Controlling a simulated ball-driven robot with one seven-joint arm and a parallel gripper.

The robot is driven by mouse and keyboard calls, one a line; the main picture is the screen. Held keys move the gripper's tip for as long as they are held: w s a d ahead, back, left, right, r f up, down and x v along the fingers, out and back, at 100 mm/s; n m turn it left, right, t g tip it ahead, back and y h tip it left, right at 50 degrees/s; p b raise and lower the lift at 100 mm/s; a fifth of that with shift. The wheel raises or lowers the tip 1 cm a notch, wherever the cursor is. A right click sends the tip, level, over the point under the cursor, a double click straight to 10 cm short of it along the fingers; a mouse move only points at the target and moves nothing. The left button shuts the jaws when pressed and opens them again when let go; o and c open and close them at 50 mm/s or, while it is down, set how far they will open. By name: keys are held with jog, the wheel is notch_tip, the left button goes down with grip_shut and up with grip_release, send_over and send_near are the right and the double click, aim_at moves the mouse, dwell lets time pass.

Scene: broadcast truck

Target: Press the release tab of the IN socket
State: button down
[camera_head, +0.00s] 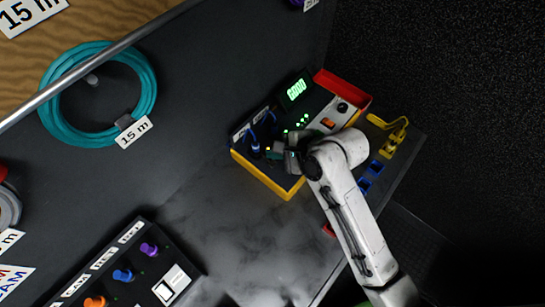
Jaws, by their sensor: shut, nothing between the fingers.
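A tester box (262,173) with yellow and red ends lies on the dark bench, with a lit green display (296,89) on top. On its left side are small white labels (241,132), too small to read, with dark blue connectors (254,146) beside them. I cannot tell which socket is IN, and no release tab can be made out. My gripper (272,153) is shut and empty over the box's lower left part, right beside the lower connector. Whether it touches is unclear. My white arm comes from the lower right and hides part of the box.
A coiled teal cable (72,133) tagged 15 m hangs at the upper left behind a metal rail (95,65). A black panel (130,265) with coloured connectors is at the lower left. Yellow and blue parts (390,145) lie right of my arm. The bench between is clear.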

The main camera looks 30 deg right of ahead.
notch_tip(320, 180, up, 3)
jog(key=shift+f+p, duration=0.1)
jog(key=shift+p, duration=0.65)
jog(key=shift+s, duration=0.1)
